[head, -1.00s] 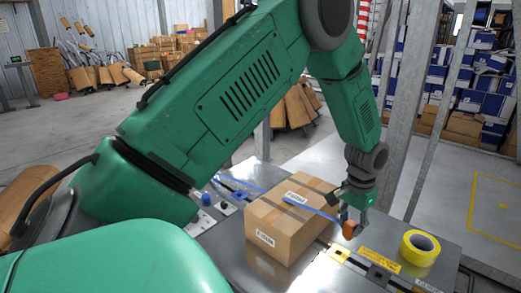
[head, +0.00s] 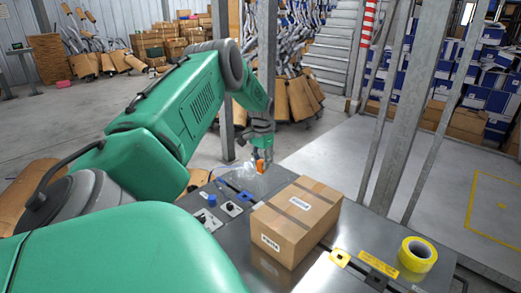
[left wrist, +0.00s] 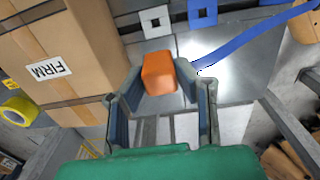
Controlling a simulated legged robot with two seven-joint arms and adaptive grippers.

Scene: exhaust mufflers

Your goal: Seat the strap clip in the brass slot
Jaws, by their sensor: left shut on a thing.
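My left gripper (head: 261,153) is shut on the orange strap clip (head: 260,167), above the far end of the metal table, left of and behind the box. In the left wrist view the orange clip (left wrist: 158,74) sits between the fingers, with the blue strap (left wrist: 250,38) running off to the upper right. The yellow, brass-looking slot (head: 340,257) lies at the box's near right side, well away from the clip. The cardboard box (head: 297,220) stands on the table with no blue strap over it. My right gripper is not in view.
A black slot plate (head: 376,279) lies beside the yellow one. A yellow tape roll (head: 418,252) stands at the right of the table (head: 365,225). A metal post (head: 400,110) rises behind.

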